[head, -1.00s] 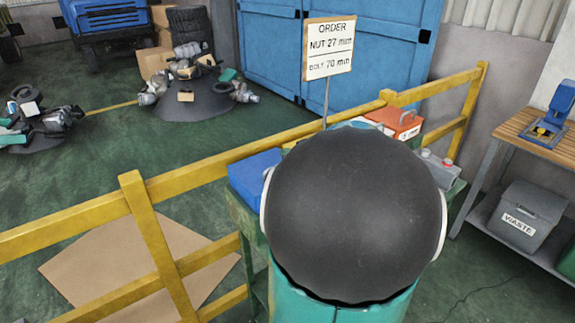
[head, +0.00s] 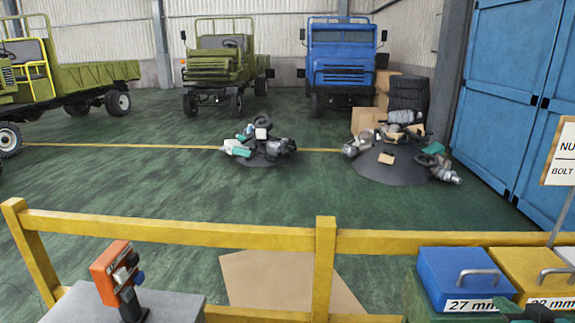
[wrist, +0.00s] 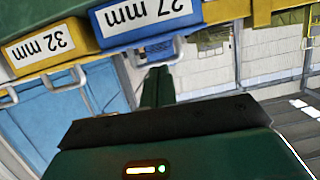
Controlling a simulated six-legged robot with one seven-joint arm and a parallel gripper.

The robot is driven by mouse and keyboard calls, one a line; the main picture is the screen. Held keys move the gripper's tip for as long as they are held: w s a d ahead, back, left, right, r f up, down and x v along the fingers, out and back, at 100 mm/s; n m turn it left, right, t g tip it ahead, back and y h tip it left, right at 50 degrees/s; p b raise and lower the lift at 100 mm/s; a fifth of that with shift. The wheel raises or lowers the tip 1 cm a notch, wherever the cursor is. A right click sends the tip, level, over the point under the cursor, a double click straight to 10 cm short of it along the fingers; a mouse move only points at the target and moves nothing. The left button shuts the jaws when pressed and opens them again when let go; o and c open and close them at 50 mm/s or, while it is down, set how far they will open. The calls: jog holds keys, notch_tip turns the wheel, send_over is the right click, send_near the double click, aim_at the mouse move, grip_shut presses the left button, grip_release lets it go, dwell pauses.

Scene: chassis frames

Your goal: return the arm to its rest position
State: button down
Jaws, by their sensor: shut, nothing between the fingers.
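My gripper (wrist: 158,76) shows in the wrist view as two dark green fingers pressed together, with nothing between them. It is apart from the bins that show upside down at the top of that view. Its green housing with a small lit indicator fills the bottom of the wrist view. In the head view only a dark green piece, likely part of my arm, shows at the bottom right corner; most of the arm is out of that view.
A blue 27 mm bin (head: 462,272) and a yellow bin (head: 530,272) stand at the lower right, by a yellow railing (head: 180,230). An orange device (head: 112,270) stands at the lower left. Beyond are scrap piles (head: 390,160), trucks (head: 340,60) and open green floor.

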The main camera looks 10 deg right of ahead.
jog(key=w+a+r+n+g+y, duration=0.15)
jog(key=w+a+y, duration=0.25)
jog(key=a, duration=0.7)
jog(key=w+a+n+g+y, duration=0.2)
jog(key=w+a+g+y, duration=0.15)
jog(key=a, duration=0.85)
jog(key=s+a+r+g+h, duration=0.1)
jog(key=s+a+h, duration=0.1)
jog(key=a, duration=0.5)
jog(key=s+a+g+h, duration=0.1)
jog(key=s+a+g, duration=0.1)
jog(key=s+a, duration=0.3)
jog(key=a, duration=0.2)
jog(key=shift+s+a+r+h, duration=0.25)
jog(key=shift+a+r+h, duration=0.1)
jog(key=shift+r, duration=0.05)
jog(key=shift+s, duration=0.2)
